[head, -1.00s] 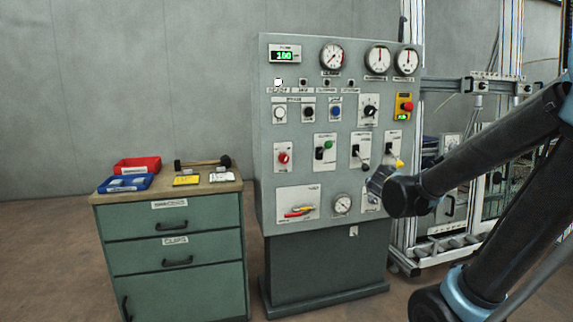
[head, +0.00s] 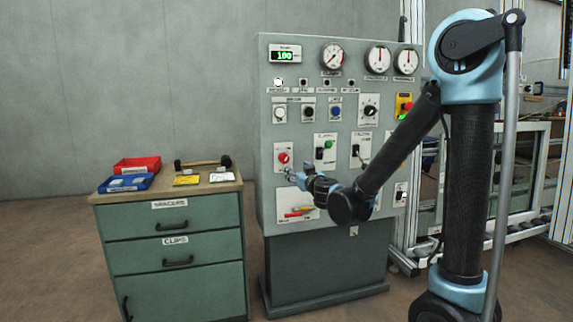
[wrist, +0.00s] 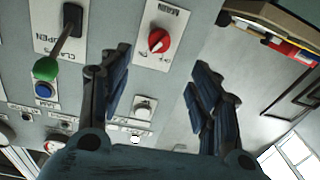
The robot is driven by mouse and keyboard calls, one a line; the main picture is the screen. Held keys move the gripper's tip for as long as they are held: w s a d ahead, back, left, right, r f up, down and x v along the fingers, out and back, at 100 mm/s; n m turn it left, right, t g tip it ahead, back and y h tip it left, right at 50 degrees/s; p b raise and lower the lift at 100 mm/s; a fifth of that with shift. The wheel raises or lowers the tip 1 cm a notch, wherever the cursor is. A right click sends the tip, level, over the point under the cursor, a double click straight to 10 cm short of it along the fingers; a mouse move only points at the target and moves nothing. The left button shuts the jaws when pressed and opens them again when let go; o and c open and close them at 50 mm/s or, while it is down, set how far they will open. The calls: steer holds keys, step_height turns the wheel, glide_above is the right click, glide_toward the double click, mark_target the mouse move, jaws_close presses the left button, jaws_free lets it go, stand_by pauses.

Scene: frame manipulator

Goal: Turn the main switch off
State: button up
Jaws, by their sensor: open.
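The main switch (head: 284,158) is a red rotary knob on a white plate at the left of the grey control panel. In the wrist view the red knob (wrist: 159,40) appears beneath an upside-down MAIN label, with a pale mark across it at a slant. My gripper (head: 290,176) is just in front of the panel, slightly below and right of the knob. In the wrist view my gripper (wrist: 161,58) is open, its two dark fingers spread with the knob seen between and beyond them. The fingers look empty; contact with the knob is not visible.
A green-handled clamp lever (wrist: 45,70) stands out from the panel beside the main switch; it also shows in the head view (head: 327,145). The drawer cabinet (head: 170,235) with trays stands left. The green display reads 100.

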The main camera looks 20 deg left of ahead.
mark_target(286, 161)
steer(key=x, duration=1.5)
steer(key=shift+c, duration=0.6)
steer(key=c, duration=0.9)
